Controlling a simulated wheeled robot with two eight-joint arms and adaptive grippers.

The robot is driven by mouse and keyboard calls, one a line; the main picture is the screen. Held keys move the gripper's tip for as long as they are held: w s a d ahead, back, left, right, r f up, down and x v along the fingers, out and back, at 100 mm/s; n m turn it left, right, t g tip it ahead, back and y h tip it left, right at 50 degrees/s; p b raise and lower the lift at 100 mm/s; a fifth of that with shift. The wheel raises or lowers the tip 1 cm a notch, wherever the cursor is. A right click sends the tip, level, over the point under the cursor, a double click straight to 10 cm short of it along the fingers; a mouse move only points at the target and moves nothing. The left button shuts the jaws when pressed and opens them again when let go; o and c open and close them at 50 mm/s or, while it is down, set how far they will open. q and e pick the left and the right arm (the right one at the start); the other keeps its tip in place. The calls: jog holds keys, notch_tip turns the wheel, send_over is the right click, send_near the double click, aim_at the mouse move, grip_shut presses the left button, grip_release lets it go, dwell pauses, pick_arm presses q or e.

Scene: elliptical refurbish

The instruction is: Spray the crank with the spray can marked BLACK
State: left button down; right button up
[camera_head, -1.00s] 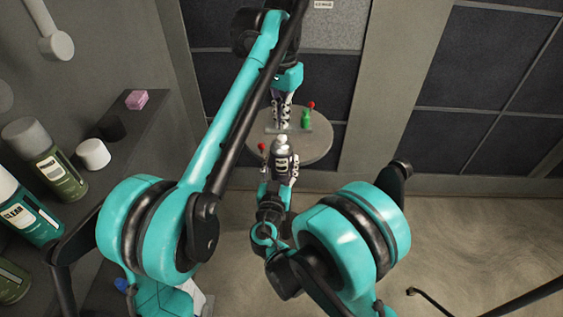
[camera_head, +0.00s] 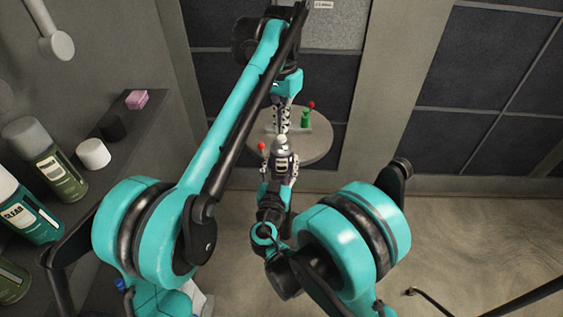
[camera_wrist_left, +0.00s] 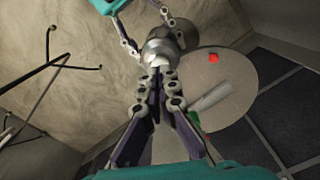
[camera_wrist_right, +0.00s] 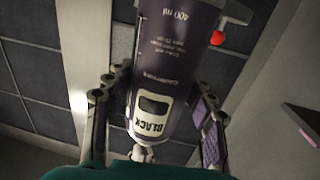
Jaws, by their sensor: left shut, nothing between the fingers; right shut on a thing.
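The spray can marked BLACK (camera_wrist_right: 165,75) is in my right gripper (camera_wrist_right: 153,105), whose fingers close on its sides. In the head view the can (camera_head: 283,158) stands roughly upright in front of the round table, with a pale top. My left gripper (camera_head: 281,131) is shut and empty, its fingertips (camera_wrist_left: 160,78) close to the can's top (camera_wrist_left: 160,47); contact is unclear. On the table, a grey bar (camera_wrist_left: 211,97), possibly the crank, lies partly behind the left fingers beside a green part (camera_head: 305,118).
The round grey table (camera_head: 318,147) bears a red ball (camera_head: 311,105) by the green part; another red ball (camera_head: 262,147) shows at left. A shelf at left holds a CLEAR can (camera_head: 28,213), other cans, a white cap (camera_head: 93,153), a black piece (camera_head: 112,127) and a pink block (camera_head: 137,99).

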pick_arm(q)
jog(key=shift+f, duration=0.35)
dwell(0.5)
jog(key=shift+f, duration=0.85)
jog(key=shift+r, duration=2.5)
jog(key=shift+r, duration=0.1)
notch_tip(320, 180, up, 7)
jog(key=shift+r, duration=0.1)
